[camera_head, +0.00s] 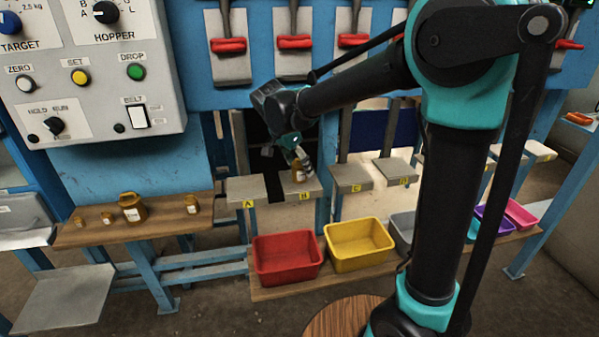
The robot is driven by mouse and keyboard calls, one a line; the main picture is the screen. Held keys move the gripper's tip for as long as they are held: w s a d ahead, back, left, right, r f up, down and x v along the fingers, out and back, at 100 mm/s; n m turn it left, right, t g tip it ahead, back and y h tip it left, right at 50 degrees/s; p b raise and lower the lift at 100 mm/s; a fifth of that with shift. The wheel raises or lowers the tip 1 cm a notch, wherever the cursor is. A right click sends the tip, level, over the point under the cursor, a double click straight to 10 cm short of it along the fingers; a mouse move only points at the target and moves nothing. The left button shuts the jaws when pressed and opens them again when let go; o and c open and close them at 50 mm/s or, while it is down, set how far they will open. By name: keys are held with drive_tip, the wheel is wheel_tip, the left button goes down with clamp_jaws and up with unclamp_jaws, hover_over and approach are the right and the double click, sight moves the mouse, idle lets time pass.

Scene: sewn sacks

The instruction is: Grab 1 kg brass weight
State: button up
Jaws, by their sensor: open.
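Several brass weights stand on the wooden shelf (160,224) at the left: a large one (132,208), a medium one (192,204) and two small ones (107,218). Their markings are too small to read, so I cannot tell which is 1 kg. Another brass-coloured object (298,176) stands on the grey plate marked B (305,191). My gripper (302,162) is open right at this object, pointing down. I cannot tell whether the fingers are around it or just behind it, and part of it is hidden.
Grey plates marked A (245,188) and C (351,178) flank plate B. A red bin (286,259) and a yellow bin (358,244) stand below, with more bins to the right. A control panel (95,75) is at upper left. Red-handled levers (294,42) hang above.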

drive_tip(key=shift+w+d+f, duration=0.15)
drive_tip(key=shift+f, duration=0.4)
clamp_jaws()
